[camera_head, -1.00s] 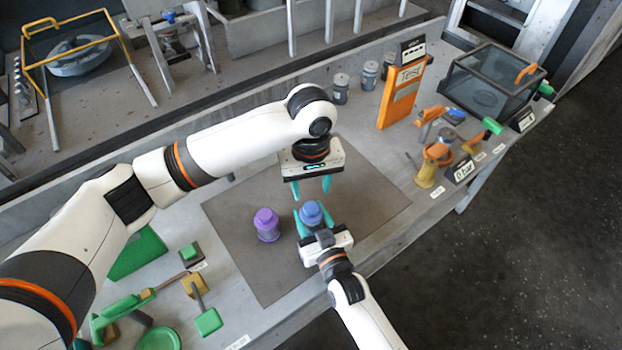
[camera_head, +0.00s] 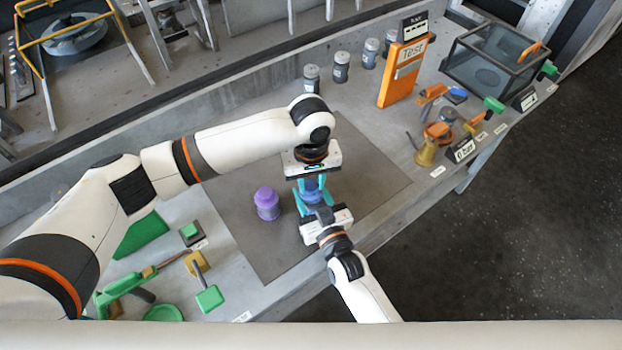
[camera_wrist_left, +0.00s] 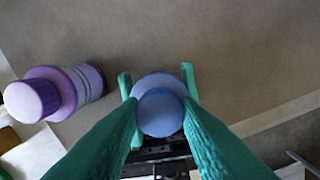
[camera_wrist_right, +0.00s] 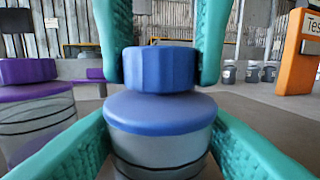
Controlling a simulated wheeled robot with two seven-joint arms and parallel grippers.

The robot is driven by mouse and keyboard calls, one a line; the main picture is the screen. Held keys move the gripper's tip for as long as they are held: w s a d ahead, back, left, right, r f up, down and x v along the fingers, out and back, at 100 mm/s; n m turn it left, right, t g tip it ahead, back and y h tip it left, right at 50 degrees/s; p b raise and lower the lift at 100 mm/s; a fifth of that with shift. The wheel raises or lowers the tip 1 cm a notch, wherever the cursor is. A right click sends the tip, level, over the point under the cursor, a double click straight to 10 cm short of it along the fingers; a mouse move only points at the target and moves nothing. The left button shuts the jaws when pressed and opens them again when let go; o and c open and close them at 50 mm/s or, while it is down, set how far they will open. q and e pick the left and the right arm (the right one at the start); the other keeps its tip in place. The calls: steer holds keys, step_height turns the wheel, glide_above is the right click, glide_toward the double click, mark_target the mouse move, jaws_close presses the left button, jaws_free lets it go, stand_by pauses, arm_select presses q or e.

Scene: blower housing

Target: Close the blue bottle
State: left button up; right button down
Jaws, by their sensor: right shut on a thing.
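The blue bottle (camera_wrist_right: 160,140) stands upright on the grey mat. Its blue cap (camera_wrist_right: 160,69) sits on top of the bottle's shoulder; whether it is screwed tight I cannot tell. My right gripper (camera_head: 313,204) is shut on the bottle's body from the front, one finger on each side. My left gripper (camera_head: 311,186) points straight down over the bottle. Its teal fingers stand on either side of the cap, open, with a small gap visible in the right wrist view. The left wrist view shows the cap (camera_wrist_left: 160,113) from above between these fingers.
A purple bottle (camera_head: 267,204) stands on the mat (camera_head: 245,235) just left of the blue bottle. Several small jars (camera_head: 341,67) and an orange Test board (camera_head: 403,75) stand at the back. Green tools (camera_head: 125,287) lie front left. The mat's right part is clear.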

arm_select(q)
steer(key=c, duration=0.3)
steer(key=m, duration=0.5)
steer(key=shift+c, duration=0.2)
steer(key=m, duration=1.9)
steer(key=shift+m, duration=0.3)
steer(key=o, duration=1.1)
steer(key=shift+r, duration=2.25)
